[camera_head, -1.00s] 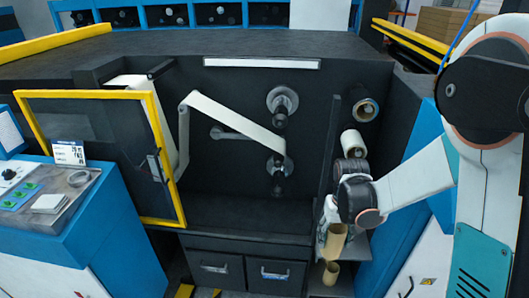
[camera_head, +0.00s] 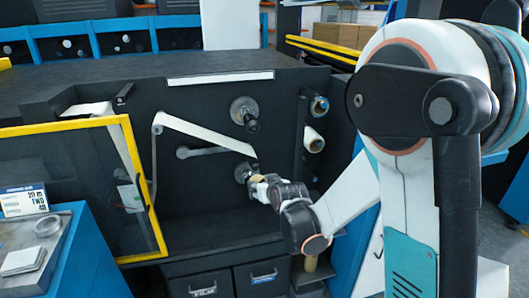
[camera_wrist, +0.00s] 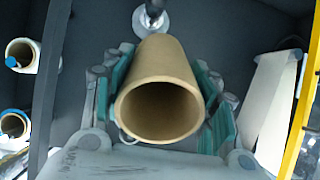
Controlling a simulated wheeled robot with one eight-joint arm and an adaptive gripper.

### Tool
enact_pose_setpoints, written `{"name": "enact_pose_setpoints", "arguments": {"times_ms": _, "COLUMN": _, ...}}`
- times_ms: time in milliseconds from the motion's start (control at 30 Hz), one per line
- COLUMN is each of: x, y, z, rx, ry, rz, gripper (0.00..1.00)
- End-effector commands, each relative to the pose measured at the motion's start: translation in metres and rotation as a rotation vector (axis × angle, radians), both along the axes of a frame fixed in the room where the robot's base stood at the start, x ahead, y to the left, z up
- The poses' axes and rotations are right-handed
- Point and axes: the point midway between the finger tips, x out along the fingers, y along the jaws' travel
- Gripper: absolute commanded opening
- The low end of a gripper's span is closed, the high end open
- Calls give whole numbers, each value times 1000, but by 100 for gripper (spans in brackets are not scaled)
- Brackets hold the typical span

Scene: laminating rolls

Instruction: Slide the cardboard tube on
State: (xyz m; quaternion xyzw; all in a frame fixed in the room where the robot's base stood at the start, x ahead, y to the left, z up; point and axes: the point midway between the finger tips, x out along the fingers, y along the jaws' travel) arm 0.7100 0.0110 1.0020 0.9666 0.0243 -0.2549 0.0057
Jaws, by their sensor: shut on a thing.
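My gripper (camera_head: 262,182) is shut on a tan cardboard tube (camera_wrist: 158,95), with its green finger pads on both sides of it in the wrist view. The tube's near end is open and dark inside, with no shaft visible in it. In the head view only a small part of the tube (camera_head: 258,178) shows, in front of the lower spindle (camera_head: 242,173). A metal spindle hub (camera_wrist: 150,18) shows just past the tube's far end in the wrist view. I cannot tell whether they touch. The upper spindle (camera_head: 245,112) is bare.
A white web (camera_head: 205,133) runs down toward the lower spindle. The yellow-framed door (camera_head: 135,185) stands open at left. Rolls (camera_head: 314,140) sit on the right side behind a dark divider (camera_head: 300,135). Another cardboard tube (camera_head: 310,263) stands low at right.

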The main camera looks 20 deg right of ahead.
Motion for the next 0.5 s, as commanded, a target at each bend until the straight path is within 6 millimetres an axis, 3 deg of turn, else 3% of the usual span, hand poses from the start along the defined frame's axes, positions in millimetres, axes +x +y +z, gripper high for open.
{"name": "enact_pose_setpoints", "arguments": {"times_ms": 133, "x": 16, "y": -3, "z": 49, "rx": 10, "ry": -253, "rz": -13, "gripper": 29}}
{"name": "enact_pose_setpoints", "arguments": {"times_ms": 300, "x": 20, "y": -9, "z": 105, "rx": 13, "ry": -453, "rz": -38, "gripper": 29}}
{"name": "enact_pose_setpoints", "arguments": {"times_ms": 500, "x": 19, "y": -12, "z": 126, "rx": 11, "ry": -515, "rz": -49, "gripper": 29}}
